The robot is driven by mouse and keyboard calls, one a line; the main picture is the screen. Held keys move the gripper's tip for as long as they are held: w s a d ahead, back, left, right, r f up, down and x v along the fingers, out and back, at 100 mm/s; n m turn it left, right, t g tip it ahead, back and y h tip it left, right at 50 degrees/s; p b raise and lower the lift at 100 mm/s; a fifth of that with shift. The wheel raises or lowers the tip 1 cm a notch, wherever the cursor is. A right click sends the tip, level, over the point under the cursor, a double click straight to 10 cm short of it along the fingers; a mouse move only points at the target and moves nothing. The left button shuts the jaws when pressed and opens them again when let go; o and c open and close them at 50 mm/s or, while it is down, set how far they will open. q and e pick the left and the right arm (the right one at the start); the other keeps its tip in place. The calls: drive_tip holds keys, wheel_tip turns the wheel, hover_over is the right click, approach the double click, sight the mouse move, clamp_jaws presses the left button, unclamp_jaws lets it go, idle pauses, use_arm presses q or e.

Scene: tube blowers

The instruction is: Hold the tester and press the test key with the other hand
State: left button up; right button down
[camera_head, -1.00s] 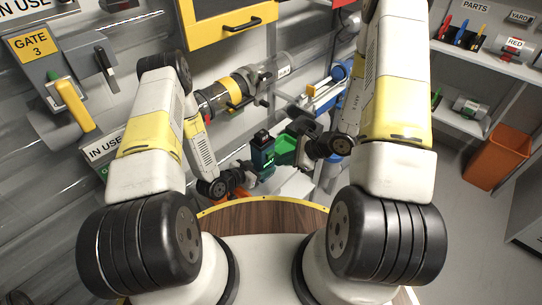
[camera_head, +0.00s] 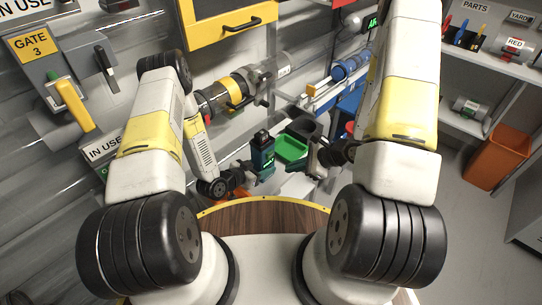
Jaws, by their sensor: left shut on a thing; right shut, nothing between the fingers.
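The tester (camera_head: 263,158) is a small teal-and-black handheld device. It stands roughly upright in the middle of the camera_head view, with a dark top and a small light patch on its front. My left gripper (camera_head: 245,190) is at its lower left side and is shut on it. The fingertips are small and partly hidden. My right gripper (camera_head: 314,160) is to the right of the tester, apart from it, shut and empty. The test key is too small to make out.
A green bin (camera_head: 291,149) and a black bin (camera_head: 302,126) sit behind, between tester and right gripper. A clear tube with a yellow-banded fitting (camera_head: 232,92) runs above. A wooden surface with a yellow edge (camera_head: 262,215) lies below. An orange bin (camera_head: 497,157) stands far right.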

use_arm(q)
drive_tip(key=o, duration=1.7)
